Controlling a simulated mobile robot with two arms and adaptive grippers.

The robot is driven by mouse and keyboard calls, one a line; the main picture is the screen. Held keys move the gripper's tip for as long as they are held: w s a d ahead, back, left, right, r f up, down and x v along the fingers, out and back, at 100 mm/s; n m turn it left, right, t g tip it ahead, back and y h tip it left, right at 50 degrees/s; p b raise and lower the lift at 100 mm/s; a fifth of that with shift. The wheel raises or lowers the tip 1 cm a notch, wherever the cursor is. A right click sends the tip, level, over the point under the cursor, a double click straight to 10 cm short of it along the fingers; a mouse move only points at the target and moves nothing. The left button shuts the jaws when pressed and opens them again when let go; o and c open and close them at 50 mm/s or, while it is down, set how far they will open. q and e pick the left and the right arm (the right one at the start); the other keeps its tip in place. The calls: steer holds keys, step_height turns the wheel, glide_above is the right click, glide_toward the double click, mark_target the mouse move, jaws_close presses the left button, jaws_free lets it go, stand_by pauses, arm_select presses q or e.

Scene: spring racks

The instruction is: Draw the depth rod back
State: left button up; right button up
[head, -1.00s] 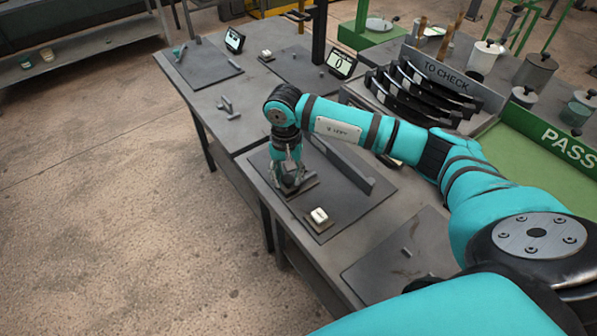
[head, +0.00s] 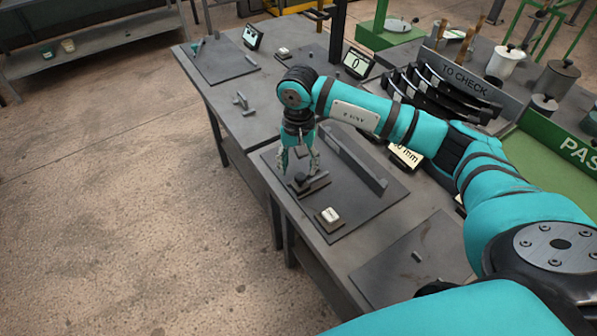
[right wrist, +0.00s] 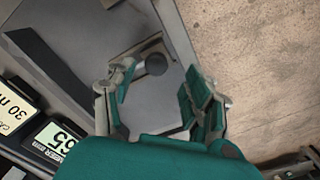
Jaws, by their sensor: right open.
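A dark round knob (head: 301,178) stands on a small slide block (head: 313,188) on the grey plate (head: 370,215); I take it to be the depth rod's knob. In the right wrist view the knob (right wrist: 156,64) shows beyond the fingertips, beside a short dark bar (right wrist: 140,50). My right gripper (head: 300,172) points down over the knob, its fingers apart on either side, and it holds nothing. In the right wrist view its fingers (right wrist: 160,98) are also wide apart. The rod itself is hard to make out. My left gripper is not in view.
A long raised rail (head: 355,165) runs along the plate behind the gripper. A white-topped block (head: 329,215) sits close in front. A 30 mm card (head: 405,155) and a readout (right wrist: 55,140) stand beyond. Curved black parts fill the TO CHECK rack (head: 460,80).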

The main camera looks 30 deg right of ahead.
step_height(320, 180, up, 8)
stand_by(0.7)
